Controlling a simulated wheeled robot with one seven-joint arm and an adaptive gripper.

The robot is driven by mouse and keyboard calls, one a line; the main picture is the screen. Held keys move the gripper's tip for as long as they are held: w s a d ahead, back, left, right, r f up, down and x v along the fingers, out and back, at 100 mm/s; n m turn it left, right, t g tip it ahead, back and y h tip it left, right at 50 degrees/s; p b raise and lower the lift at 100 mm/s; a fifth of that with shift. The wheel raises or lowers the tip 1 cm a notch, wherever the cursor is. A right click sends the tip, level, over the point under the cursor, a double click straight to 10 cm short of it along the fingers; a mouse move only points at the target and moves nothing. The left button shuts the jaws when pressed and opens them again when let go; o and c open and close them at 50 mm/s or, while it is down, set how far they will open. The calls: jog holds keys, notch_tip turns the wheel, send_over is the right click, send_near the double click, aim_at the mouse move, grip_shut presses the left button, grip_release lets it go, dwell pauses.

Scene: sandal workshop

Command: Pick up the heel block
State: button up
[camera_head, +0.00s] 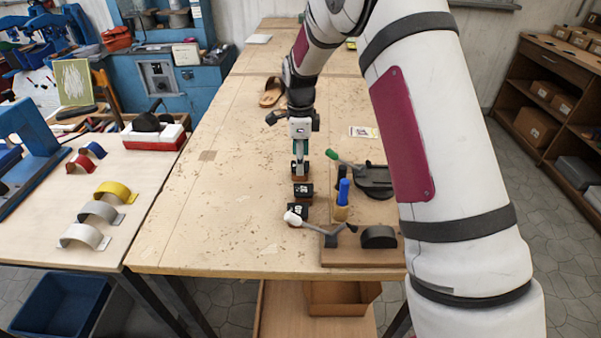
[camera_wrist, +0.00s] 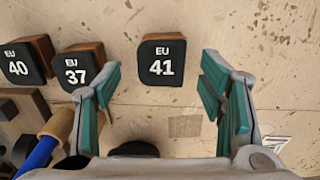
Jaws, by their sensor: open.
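Three heel blocks, wooden with black faces, lie in a row. In the wrist view they read EU 41 (camera_wrist: 161,66), EU 37 (camera_wrist: 80,66) and EU 40 (camera_wrist: 20,66). My gripper (camera_wrist: 160,88) is open and empty, its green-padded fingers spread wide. The EU 41 block appears between and just beyond the fingertips; I cannot tell the height gap. In the head view my gripper (camera_head: 300,164) points down over the far block of the row, partly hiding it. Two more blocks, a middle one (camera_head: 303,190) and a near one (camera_head: 296,210), stand closer to the front.
A wooden fixture board (camera_head: 350,258) with a lever and a blue-handled tool (camera_head: 342,200) stand right of the row. A dark clamp-like device (camera_head: 374,180) is farther back, and a sandal (camera_head: 272,92) lies beyond. The workbench's left part (camera_head: 200,215) is clear.

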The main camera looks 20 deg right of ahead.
jog(key=shift+w+f+p, duration=0.1)
jog(key=shift+f+p, duration=0.3)
jog(key=shift+f, duration=1.55)
jog(key=shift+c, duration=0.5)
jog(key=c, duration=1.1)
jog(key=shift+c, duration=0.2)
jog(key=shift+r, duration=0.1)
